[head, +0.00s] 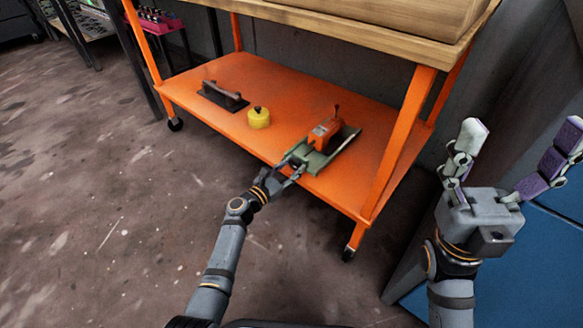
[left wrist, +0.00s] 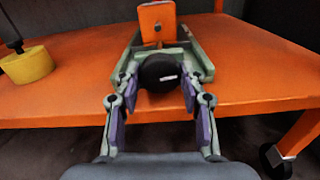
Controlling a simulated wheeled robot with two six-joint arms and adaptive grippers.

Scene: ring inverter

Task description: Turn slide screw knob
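An orange block (head: 325,132) with a black handle sits on a green slide base (head: 318,160) on the lower shelf. In the left wrist view, the black round screw knob (left wrist: 160,72) is at the near end of the green base (left wrist: 198,62), in front of the orange block (left wrist: 157,22). My left gripper (left wrist: 160,88) has its purple-padded fingers on both sides of the knob, apparently pressed against its edges. In the head view, my left gripper (head: 285,172) is at the shelf's front edge and covers the knob. My right gripper (head: 515,160) is open, empty and raised at the right.
The orange shelf (head: 225,72) belongs to a wheeled cart with a wooden top. A yellow weight-like object (head: 259,118) and a dark trowel-like tool (head: 222,96) stand left of the slide. The cart's front right post (head: 398,145) is right of it. Floor in front is clear.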

